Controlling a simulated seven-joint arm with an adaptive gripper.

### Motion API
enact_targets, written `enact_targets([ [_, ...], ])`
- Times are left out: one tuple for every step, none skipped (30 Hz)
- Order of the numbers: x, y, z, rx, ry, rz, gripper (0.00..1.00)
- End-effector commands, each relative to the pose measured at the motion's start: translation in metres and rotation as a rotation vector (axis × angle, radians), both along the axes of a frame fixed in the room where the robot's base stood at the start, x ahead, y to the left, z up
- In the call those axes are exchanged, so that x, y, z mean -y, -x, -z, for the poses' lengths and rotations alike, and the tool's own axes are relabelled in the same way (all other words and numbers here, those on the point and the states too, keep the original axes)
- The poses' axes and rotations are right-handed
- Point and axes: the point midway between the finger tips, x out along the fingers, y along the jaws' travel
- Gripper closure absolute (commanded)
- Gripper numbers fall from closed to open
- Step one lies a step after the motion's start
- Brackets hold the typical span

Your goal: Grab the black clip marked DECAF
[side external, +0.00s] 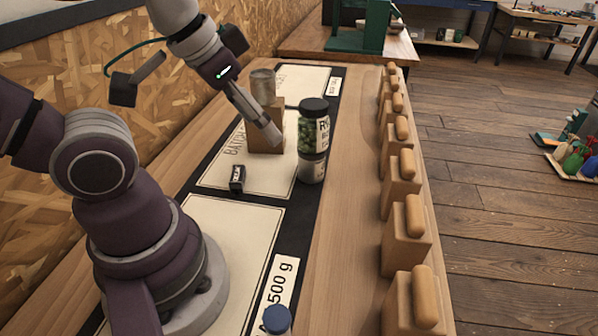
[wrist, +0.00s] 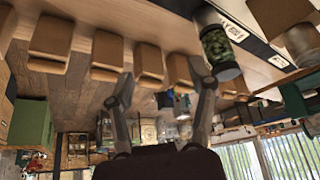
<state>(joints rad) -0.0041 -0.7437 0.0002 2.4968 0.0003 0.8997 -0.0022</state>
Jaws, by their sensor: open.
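The small black clip (side external: 237,179) with a white label lies on a cream sheet (side external: 215,178) in the side view. The lettering on its label is too small to read. It does not show in the wrist view. My gripper (side external: 270,136) is up and to the right of the clip in the side view, apart from it, in front of a wooden block. In the wrist view my gripper (wrist: 163,84) has its two fingers spread with nothing between them.
A jar of green beans (side external: 306,135) stands on a metal tin (side external: 311,168), close to my gripper. A wooden block (side external: 257,142) carries a metal can (side external: 262,85). Several knobbed wooden blocks (side external: 401,250) line the right bench edge. A blue-capped container (side external: 277,318) is at the front.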

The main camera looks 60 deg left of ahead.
Motion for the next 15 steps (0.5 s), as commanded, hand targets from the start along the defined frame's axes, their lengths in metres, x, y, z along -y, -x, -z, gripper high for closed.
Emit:
enact_targets([
  [-0.004, -0.003, 0.001, -0.017, 0.005, -0.031, 0.44],
  [-0.008, -0.005, 0.003, -0.035, 0.011, -0.063, 0.44],
  [-0.016, -0.01, 0.006, -0.067, 0.024, -0.125, 0.44],
  [-0.025, -0.014, 0.009, -0.097, 0.036, -0.185, 0.44],
  [-0.035, -0.018, 0.013, -0.13, 0.051, -0.253, 0.44],
  [-0.05, -0.024, 0.021, -0.175, 0.073, -0.351, 0.44],
  [-0.062, -0.027, 0.027, -0.207, 0.092, -0.426, 0.44],
  [-0.075, -0.029, 0.034, -0.239, 0.11, -0.498, 0.44],
  [-0.091, -0.03, 0.044, -0.279, 0.134, -0.591, 0.44],
  [-0.102, -0.03, 0.052, -0.306, 0.151, -0.655, 0.44],
  [-0.113, -0.029, 0.06, -0.331, 0.168, -0.717, 0.44],
  [-0.125, -0.027, 0.071, -0.361, 0.189, -0.789, 0.44],
  [-0.134, -0.025, 0.078, -0.38, 0.201, -0.836, 0.44],
  [-0.141, -0.022, 0.084, -0.396, 0.214, -0.878, 0.44],
  [-0.148, -0.019, 0.091, -0.415, 0.227, -0.922, 0.44],
])
